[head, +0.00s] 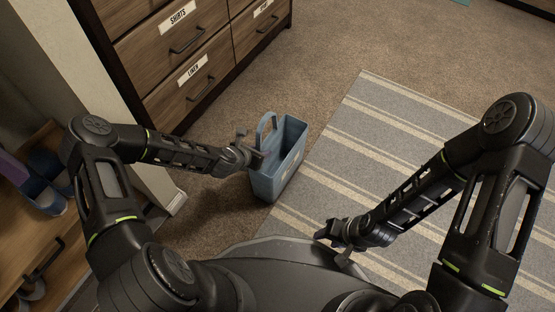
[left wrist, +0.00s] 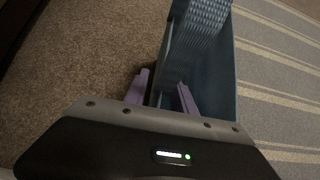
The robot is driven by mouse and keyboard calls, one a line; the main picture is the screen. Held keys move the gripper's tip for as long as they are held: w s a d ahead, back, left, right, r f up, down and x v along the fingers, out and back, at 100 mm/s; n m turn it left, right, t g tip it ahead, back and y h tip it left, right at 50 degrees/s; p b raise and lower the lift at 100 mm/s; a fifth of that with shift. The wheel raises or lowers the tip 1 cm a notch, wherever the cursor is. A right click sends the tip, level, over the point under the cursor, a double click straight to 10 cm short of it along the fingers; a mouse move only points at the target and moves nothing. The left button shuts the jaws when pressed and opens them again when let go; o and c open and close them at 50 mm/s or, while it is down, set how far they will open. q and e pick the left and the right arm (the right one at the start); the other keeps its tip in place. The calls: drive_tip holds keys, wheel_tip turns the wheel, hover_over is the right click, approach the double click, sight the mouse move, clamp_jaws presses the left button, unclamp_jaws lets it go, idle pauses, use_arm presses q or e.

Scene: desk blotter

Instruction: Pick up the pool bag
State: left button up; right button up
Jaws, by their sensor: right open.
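The pool bag (head: 282,172) is a blue, open-topped tote with a raised handle, standing upright on the carpet at the edge of the striped rug. In the left wrist view the bag (left wrist: 222,75) fills the upper middle, with its woven handle panel leaning over the opening. My left gripper (head: 252,150) is at the bag's left side. Its two purple fingers (left wrist: 162,92) are spread apart around the near wall, one outside and one towards the inside; contact cannot be told. My right gripper (head: 338,236) is open and empty, low over the rug near my base.
A wooden drawer unit (head: 175,50) with labelled drawers stands behind and left of the bag. A pale panel end (head: 120,110) and a wooden shoe shelf (head: 30,225) are on the left. The striped rug (head: 400,130) right of the bag is clear.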

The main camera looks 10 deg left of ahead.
use_arm(q)
drive_tip(key=shift+c, duration=0.4)
clamp_jaws()
idle(1.2)
